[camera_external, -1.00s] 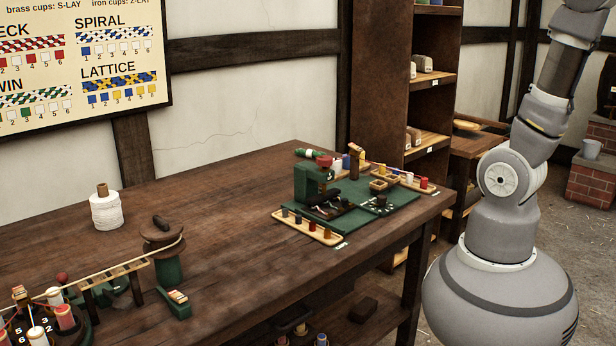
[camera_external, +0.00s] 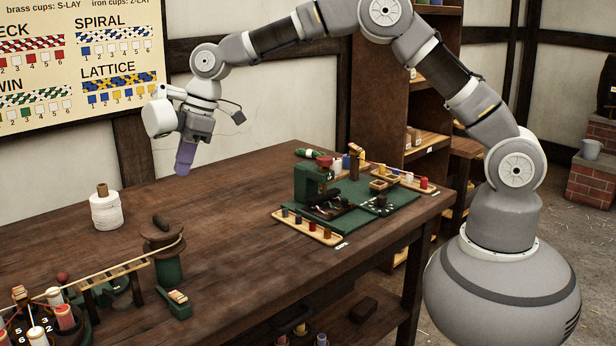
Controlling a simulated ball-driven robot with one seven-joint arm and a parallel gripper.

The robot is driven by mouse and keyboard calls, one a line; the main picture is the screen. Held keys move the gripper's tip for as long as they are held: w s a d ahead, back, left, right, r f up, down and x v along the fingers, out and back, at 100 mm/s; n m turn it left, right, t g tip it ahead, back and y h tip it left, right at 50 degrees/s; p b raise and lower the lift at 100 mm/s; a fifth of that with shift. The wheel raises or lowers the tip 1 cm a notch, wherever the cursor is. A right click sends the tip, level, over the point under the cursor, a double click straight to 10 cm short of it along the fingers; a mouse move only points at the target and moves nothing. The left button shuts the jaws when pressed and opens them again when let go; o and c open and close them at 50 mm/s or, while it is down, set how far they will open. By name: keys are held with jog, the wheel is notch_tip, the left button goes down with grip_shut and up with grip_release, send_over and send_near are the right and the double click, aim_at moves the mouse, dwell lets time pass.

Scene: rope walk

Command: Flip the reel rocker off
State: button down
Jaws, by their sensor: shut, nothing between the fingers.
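My gripper (camera_external: 184,165) is shut and empty, with its purple fingers pointing down. It is in the air over the back left part of the table, above and apart from the reel (camera_external: 163,248). The reel is a brown wooden spool on a green stand near the front left, with a cord running from it to the left. A small green box with a pale and red top (camera_external: 177,299) sits in front of the reel; it may be the reel rocker. Which way its top tilts is too small to tell.
A white twine spool (camera_external: 105,211) stands left of my gripper. A wooden rack (camera_external: 118,272) and several bobbins (camera_external: 65,318) fill the front left. A green mat (camera_external: 388,213) with tools and a peg tray (camera_external: 307,229) lie right. The table's middle is clear.

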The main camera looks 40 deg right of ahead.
jog(key=s+a+f+n+g, duration=0.2)
jog(key=s+a+f, duration=0.2)
jog(key=f, duration=0.4)
jog(key=shift+s+a+f+h, duration=0.15)
jog(key=shift+s+a+h, duration=0.2)
jog(key=shift+s, duration=0.35)
jog(key=b, duration=0.4)
send_near(180, 296)
jog(key=x, duration=0.5)
jog(key=shift+w+a, duration=0.1)
jog(key=shift+a, duration=0.05)
jog(key=shift+f+b, duration=0.3)
jog(key=shift+f, duration=0.3)
